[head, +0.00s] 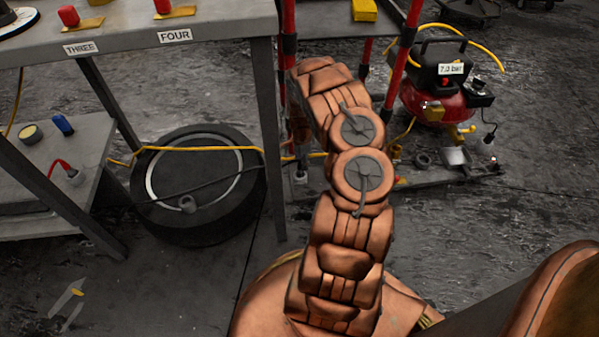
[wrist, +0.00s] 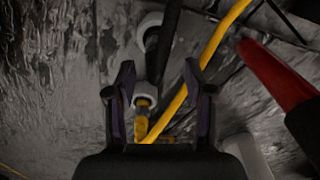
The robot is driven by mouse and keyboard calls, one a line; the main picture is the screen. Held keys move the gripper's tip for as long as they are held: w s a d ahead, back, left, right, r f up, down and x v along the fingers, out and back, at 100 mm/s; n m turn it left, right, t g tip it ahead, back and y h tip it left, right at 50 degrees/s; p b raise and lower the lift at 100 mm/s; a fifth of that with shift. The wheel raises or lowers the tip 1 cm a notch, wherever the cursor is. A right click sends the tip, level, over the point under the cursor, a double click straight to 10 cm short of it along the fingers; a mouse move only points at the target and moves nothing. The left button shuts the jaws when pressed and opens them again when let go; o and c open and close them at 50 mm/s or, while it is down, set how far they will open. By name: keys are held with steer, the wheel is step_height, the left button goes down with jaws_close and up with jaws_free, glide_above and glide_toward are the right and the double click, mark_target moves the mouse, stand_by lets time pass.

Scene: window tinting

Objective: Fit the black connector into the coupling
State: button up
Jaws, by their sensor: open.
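My gripper (wrist: 158,78) is open in the wrist view, one dark finger on each side. Between and beyond the fingers is a black connector-like part (wrist: 152,62) with a pale ring (wrist: 146,90) at its near end. A brass-yellow fitting (wrist: 142,106) sits just below that ring, nearer the palm. I cannot tell surely which is the connector and which the coupling, or whether they are joined. A yellow hose (wrist: 212,48) crosses between the fingers. In the head view my arm hides the gripper; a small pale fitting (head: 300,176) shows beside the arm, its identity unclear.
A red post (wrist: 275,75) stands close on the right in the wrist view. Open floor (head: 520,205) lies at right.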

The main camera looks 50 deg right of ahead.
mark_target(300, 170)
steer(key=shift+s+a+f+b, duration=0.1)
steer(key=shift+a+f+b, duration=0.15)
steer(key=shift+f+b, duration=0.7)
steer(key=shift+a+f+b, duration=0.2)
steer(key=shift+f, duration=1.45)
steer(key=shift+c, duration=0.3)
jaws_close()
